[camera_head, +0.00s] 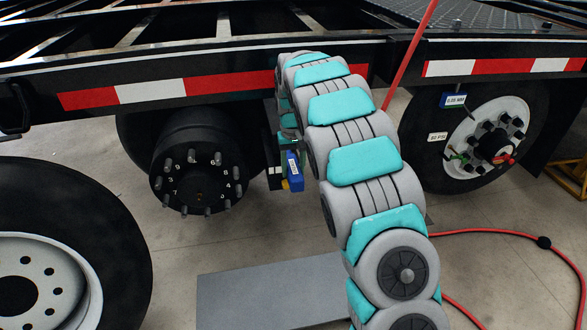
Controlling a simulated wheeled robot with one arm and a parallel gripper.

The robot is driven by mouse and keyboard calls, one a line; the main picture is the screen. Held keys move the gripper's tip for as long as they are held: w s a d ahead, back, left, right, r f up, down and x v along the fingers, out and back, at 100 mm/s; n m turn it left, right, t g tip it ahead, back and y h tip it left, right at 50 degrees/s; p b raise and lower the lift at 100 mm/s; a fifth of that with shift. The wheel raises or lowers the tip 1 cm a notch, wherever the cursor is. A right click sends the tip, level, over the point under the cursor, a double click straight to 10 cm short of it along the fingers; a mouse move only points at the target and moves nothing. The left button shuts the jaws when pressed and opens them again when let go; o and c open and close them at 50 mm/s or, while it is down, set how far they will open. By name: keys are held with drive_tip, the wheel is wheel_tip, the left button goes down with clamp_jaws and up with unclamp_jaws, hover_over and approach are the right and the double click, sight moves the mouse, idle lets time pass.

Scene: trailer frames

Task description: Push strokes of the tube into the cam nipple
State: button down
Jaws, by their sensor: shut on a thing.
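My arm arches up from the lower right and bends down behind itself near the trailer's side rail. My gripper (288,137) is at its far end, small and partly hidden behind my arm links. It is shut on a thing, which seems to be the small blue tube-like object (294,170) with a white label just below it. A small yellow part (285,185) shows beside that object. They are right of the black wheel hub (200,172), under the rail. I cannot make out the cam nipple; the area behind my arm is hidden.
A mounted wheel (490,142) with tags is at the right. A grey flat panel (262,293) lies on the floor. A red hose (480,232) curves across the right floor. The striped trailer rail (150,90) runs above.

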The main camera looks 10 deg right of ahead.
drive_tip(key=shift+s+r, duration=0.1)
drive_tip(key=shift+s, duration=0.4)
idle(5.0)
drive_tip(key=s+b, duration=0.3)
drive_tip(key=s, duration=0.7)
idle(1.1)
idle(0.4)
